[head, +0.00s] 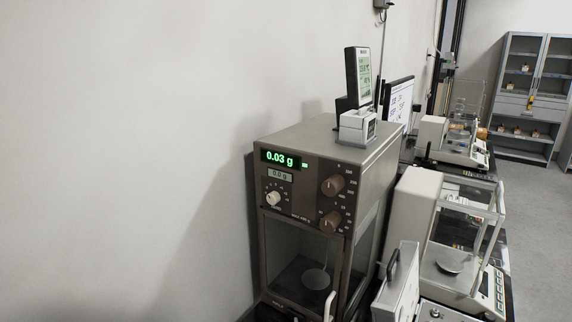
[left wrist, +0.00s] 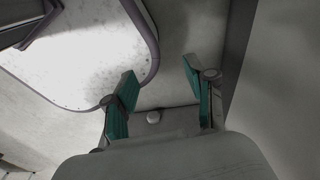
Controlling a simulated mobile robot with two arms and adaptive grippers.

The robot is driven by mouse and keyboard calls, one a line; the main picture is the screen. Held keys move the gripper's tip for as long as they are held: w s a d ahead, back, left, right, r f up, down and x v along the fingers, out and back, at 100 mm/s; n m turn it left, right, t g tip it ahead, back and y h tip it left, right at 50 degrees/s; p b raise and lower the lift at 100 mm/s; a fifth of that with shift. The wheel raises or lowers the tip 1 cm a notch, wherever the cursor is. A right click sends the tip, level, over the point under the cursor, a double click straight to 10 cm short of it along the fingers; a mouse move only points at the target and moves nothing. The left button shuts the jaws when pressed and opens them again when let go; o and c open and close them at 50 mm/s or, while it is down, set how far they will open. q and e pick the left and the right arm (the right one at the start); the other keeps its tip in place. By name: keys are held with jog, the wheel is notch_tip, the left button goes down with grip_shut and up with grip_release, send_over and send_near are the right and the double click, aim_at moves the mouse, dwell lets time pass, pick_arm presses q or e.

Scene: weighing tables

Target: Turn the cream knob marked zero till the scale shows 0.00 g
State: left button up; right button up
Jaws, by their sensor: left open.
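The brown-grey scale (head: 345,160) stands by the wall in the head view. Its green display (head: 280,159) reads 0.03 g. A smaller display (head: 280,175) below it reads 0.0 g. The cream knob (head: 273,198) sits at the lower left of the panel, with nothing touching it. My left gripper (left wrist: 160,78) is open and empty in the left wrist view, with green finger pads apart. It does not show in the head view, so its distance from the knob cannot be told. My right gripper is in neither view.
Two brown knobs (head: 332,186) are on the panel's right side. A glass-sided balance (head: 455,240) stands to the right, and a grey case (head: 397,284) with a black handle is in front of it. A pale, dark-edged panel (left wrist: 90,60) is near my left gripper.

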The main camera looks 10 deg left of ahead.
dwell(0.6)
pick_arm(q)
jog(key=m+t+h, duration=0.3)
jog(key=t+h, duration=0.3)
jog(key=t, duration=1)
send_near(271, 201)
jog(key=p+x, duration=0.3)
jog(key=x, duration=0.6)
jog(key=shift+p, duration=0.4)
